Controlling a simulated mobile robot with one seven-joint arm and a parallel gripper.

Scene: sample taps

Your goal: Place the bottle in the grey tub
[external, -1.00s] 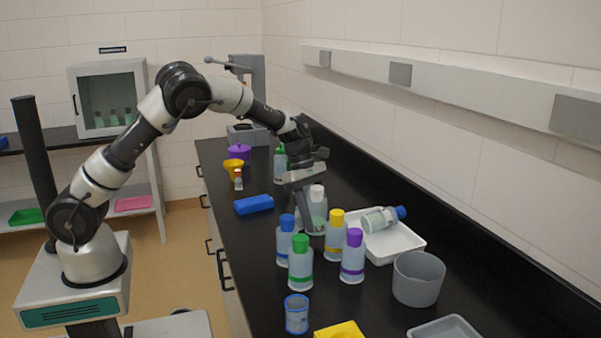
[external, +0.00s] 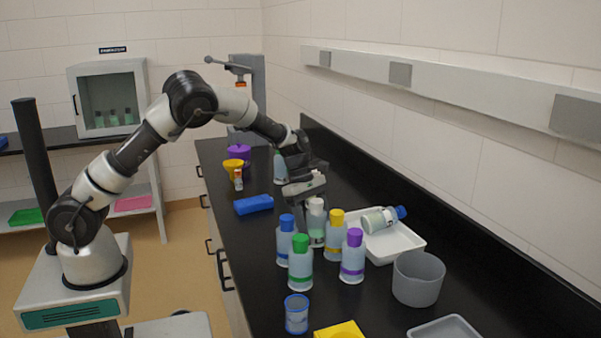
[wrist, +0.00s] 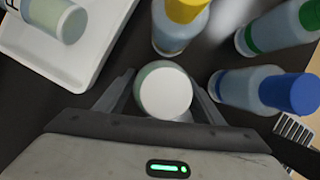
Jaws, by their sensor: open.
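Several capped bottles stand on the black bench. A white-capped bottle (external: 316,229) is upright behind the blue, green, yellow and purple-capped ones. My gripper (wrist: 163,92) is open, with one finger on each side of the white-capped bottle, whose cap (wrist: 166,92) shows between them in the wrist view. Whether the fingers touch it I cannot tell. In the external view my gripper (external: 306,208) reaches down at this bottle. The grey tub (external: 418,280) is round and stands at the right, nearer the camera; no contents show.
A white tray (external: 404,246) holds a lying blue-capped bottle (external: 380,220). Close around my gripper stand the blue-capped (external: 286,240), yellow-capped (external: 336,240), green-capped (external: 300,268) and purple-capped (external: 352,262) bottles. A grey tray (external: 446,330) and a blue-rimmed cup (external: 297,315) are in front.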

